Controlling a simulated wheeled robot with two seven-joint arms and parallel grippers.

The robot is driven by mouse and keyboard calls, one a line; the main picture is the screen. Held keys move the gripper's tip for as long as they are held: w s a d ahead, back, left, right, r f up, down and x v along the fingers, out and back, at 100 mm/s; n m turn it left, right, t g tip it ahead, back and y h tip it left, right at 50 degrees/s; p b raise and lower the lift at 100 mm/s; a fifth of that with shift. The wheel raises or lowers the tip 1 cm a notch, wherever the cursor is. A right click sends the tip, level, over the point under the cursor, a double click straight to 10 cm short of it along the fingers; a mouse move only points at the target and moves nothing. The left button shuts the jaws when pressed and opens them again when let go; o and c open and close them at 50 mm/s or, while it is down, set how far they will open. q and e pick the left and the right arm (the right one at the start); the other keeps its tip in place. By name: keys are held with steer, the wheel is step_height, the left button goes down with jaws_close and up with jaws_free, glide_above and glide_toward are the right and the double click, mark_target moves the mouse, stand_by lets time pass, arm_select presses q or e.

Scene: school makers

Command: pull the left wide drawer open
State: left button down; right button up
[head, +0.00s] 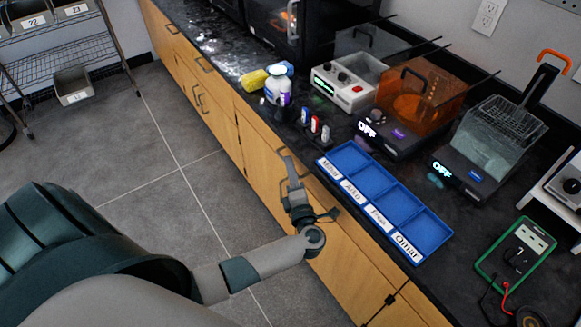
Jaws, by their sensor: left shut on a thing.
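The wide drawer (258,142) has a wooden front below the dark countertop, in the middle of the head view. My left gripper (291,176) is at this front and is shut on the drawer's handle. The handle is mostly hidden by the fingers. The drawer front looks about flush with the cabinet, and no open gap shows above it. My left arm reaches in from the lower left. My right gripper is not in view.
A blue sorting tray (430,222) with name labels lies on the countertop above the gripper. The grey tiled floor (165,150) left of the cabinets is clear. A wire rack (70,50) stands far left.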

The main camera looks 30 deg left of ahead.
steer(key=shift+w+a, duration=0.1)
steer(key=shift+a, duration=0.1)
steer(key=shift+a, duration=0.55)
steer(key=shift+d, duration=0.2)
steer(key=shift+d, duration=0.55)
arm_select(q)
steer(key=shift+s+f, duration=0.1)
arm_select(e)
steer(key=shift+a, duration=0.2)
